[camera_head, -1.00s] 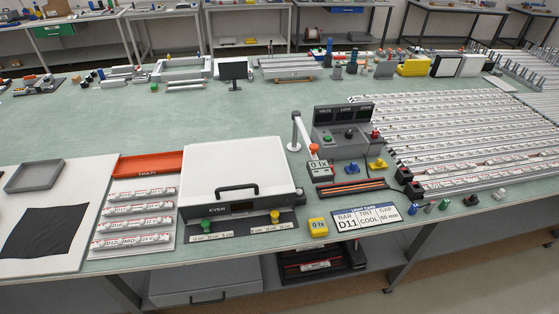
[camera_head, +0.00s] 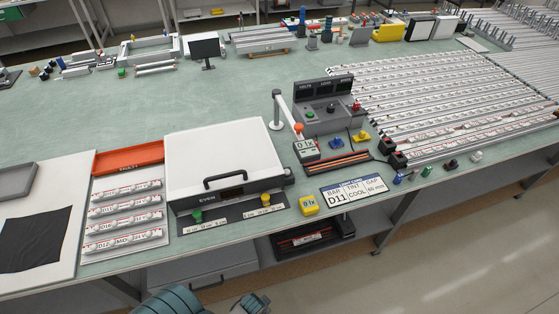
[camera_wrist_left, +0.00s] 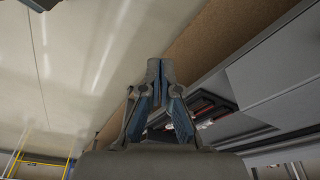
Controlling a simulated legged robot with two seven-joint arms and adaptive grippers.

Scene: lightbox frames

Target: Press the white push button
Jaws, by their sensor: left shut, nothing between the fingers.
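A small white push button (camera_head: 476,156) stands near the front edge of the table at the right in the head view, at the end of a row of small coloured pieces. My left gripper (camera_wrist_left: 160,72) shows in the left wrist view with its fingers together and nothing between them. It is over the floor beside the table's lower shelf, well away from the white button. Parts of my own arm show at the bottom edge of the head view. My right gripper is not in view.
A blue piece (camera_head: 398,179), a green piece (camera_head: 426,171) and a black piece (camera_head: 451,164) stand left of the white one. A rack of labelled bars (camera_head: 440,105) lies behind them. A white-lidded box (camera_head: 220,148) and a yellow block (camera_head: 309,205) are further left.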

